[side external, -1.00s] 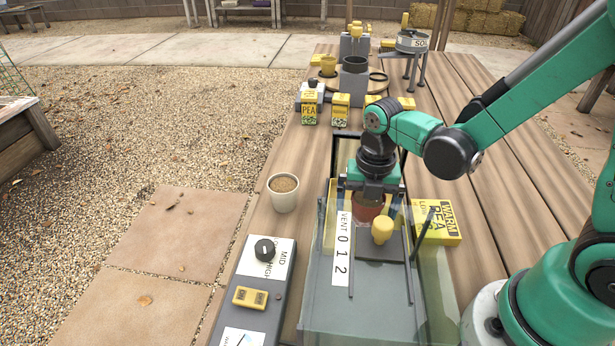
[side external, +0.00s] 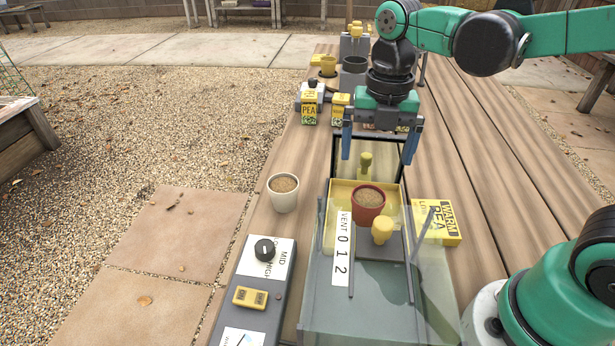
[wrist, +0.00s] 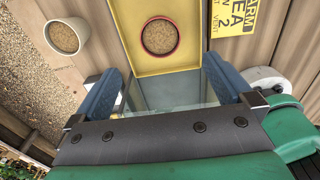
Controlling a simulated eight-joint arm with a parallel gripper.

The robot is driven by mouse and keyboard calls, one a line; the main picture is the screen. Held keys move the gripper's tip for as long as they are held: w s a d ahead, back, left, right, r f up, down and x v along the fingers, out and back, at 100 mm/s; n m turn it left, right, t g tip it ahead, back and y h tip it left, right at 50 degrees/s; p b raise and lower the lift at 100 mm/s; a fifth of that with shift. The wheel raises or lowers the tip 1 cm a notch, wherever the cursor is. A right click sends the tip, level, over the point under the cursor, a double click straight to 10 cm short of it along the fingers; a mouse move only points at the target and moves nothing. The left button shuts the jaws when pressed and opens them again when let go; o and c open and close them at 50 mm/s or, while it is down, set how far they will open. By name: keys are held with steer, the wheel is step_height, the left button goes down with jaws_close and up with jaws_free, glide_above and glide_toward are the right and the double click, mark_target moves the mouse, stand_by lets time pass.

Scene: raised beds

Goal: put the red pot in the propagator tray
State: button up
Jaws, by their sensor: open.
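The red pot (side external: 368,205), filled with brown soil, stands upright in the yellow propagator tray (side external: 341,190). In the wrist view the red pot (wrist: 160,37) sits inside the yellow tray (wrist: 123,12), apart from its visible rim. A clear cover with a yellow knob (side external: 382,230) is in front of the pot and partly overlaps it in the side view. My gripper (side external: 380,160) is above and behind the pot, with its blue fingers spread wide and nothing between them. It also shows open and empty in the wrist view (wrist: 170,90).
A white pot of soil (side external: 284,193) stands left of the tray. A grey control box with a dial (side external: 265,250) lies at the front left. Seed packets (side external: 311,104) stand further back.

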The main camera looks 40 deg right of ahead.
steer(key=m+t, duration=0.2)
steer(key=m, duration=0.7)
steer(key=s+m+t, duration=0.1)
steer(key=m+t, duration=0.1)
steer(key=m, duration=0.7)
steer(key=d+m+t, duration=0.1)
steer(key=m+t, duration=0.2)
steer(key=m, duration=0.6)
steer(key=shift+s, duration=0.3)
